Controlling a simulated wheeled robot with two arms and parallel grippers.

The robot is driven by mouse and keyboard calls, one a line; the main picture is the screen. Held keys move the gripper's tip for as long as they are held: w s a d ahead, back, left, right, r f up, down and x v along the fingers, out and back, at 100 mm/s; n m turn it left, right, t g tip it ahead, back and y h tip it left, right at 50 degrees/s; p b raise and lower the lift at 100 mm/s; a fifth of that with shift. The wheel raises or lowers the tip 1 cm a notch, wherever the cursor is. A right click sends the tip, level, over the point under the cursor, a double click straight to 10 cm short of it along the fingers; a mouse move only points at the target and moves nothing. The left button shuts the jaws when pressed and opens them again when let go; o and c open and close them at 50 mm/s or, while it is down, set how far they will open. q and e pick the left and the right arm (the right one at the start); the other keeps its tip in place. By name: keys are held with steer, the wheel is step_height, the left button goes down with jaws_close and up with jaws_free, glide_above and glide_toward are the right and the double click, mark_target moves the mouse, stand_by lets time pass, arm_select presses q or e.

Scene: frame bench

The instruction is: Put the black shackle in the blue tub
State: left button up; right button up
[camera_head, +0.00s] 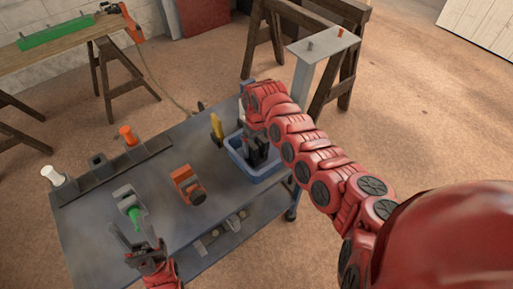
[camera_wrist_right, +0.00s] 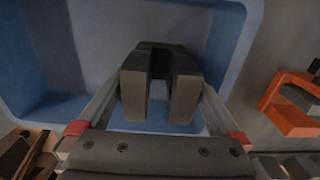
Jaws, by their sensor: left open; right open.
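The blue tub (camera_head: 264,176) stands at the right end of the grey bench top. My right gripper (camera_head: 257,157) reaches down into it, with its fingers apart. My left gripper (camera_head: 134,243) is open and empty at the bench's front left, near a grey tool with a green handle (camera_head: 136,217).
An orange clamp-like part (camera_head: 188,184) stands left of the tub, and a yellow-handled tool (camera_head: 216,128) is by its back left. A dark rack (camera_head: 105,176) with several items runs along the bench's left back. Clear bench top lies between.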

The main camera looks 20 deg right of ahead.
step_height(320, 180, up, 11)
steer(key=b, duration=0.3)
steer(key=shift+s+f, duration=0.1)
steer(key=shift+f, duration=0.05)
stand_by(0.3)
